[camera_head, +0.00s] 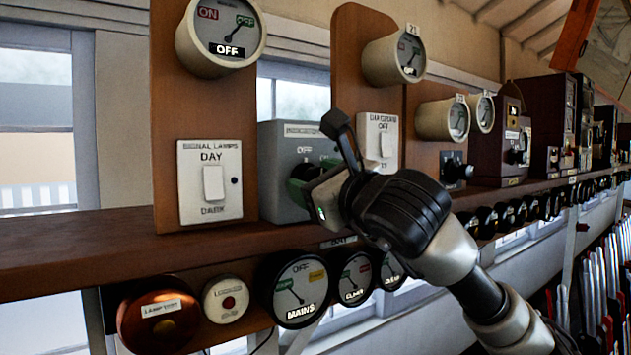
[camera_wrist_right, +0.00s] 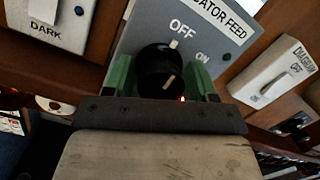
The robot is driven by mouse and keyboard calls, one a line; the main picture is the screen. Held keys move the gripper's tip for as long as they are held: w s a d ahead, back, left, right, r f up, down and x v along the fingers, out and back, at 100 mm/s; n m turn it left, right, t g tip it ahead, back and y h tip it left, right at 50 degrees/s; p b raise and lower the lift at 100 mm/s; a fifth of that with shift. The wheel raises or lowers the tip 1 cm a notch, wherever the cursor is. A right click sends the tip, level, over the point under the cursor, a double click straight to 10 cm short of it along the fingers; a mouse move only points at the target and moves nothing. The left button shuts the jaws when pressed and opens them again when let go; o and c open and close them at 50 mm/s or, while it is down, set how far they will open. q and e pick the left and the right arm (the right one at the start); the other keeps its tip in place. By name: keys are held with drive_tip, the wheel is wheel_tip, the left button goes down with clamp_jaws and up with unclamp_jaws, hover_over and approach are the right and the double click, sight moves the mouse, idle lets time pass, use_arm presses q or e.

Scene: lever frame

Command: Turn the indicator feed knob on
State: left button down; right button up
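The indicator feed knob (camera_wrist_right: 160,72) is black and sits on a grey box (camera_head: 283,165) lettered OFF and ON. My left gripper is not in view.
A signal lamps switch (camera_head: 211,182) is left of the box and a diagram switch (camera_head: 378,138) is right of it. Several round dials, including the mains dial (camera_head: 298,290), hang below the wooden shelf (camera_head: 110,245). Instrument boxes (camera_head: 500,140) line the shelf at right.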

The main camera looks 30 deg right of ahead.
drive_tip(key=c, duration=0.5)
drive_tip(key=m+b, duration=0.3)
drive_tip(key=shift+f+h, duration=0.1)
drive_tip(key=shift+h, duration=0.2)
drive_tip(key=shift+m+b, duration=0.35)
drive_tip(key=shift+m, duration=0.35)
drive_tip(key=shift+r, duration=0.25)
